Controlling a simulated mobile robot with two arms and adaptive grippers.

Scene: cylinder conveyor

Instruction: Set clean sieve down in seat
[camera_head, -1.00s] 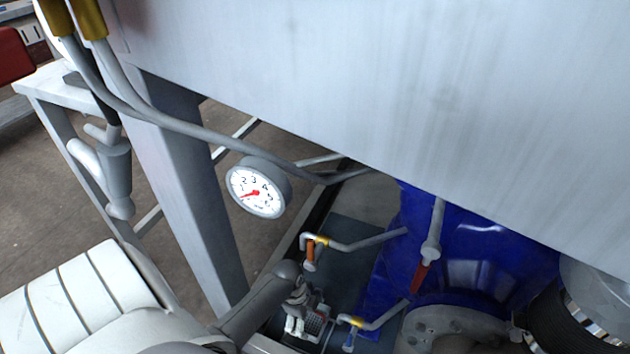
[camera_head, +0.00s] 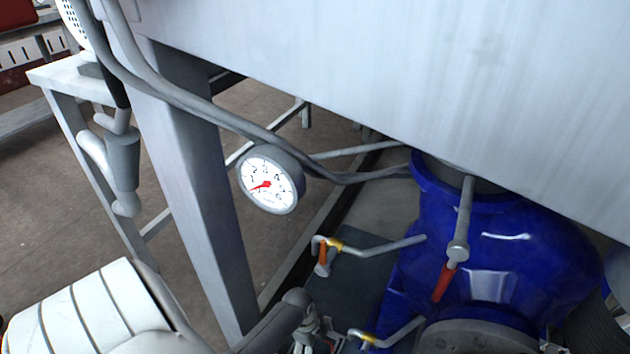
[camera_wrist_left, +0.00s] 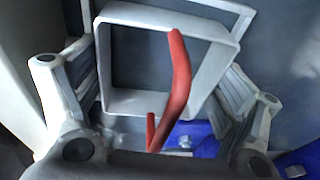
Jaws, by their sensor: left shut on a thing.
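My left gripper (camera_head: 310,337) is at the bottom edge of the head view, mostly cut off. What is inside the frame is dark and unclear. The blue housing (camera_head: 500,240) stands right of the gripper, with a round rim at its top partly hidden by the big grey panel. I cannot make out the seat. My right gripper is not in view.
A grey tank or panel (camera_head: 400,60) overhangs the upper right. A dial gauge (camera_head: 270,180) hangs on a hose beside a grey post (camera_head: 185,170). A red-handled valve (camera_head: 458,250) and small pipes with an orange lever (camera_head: 322,258) stick out near the housing.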

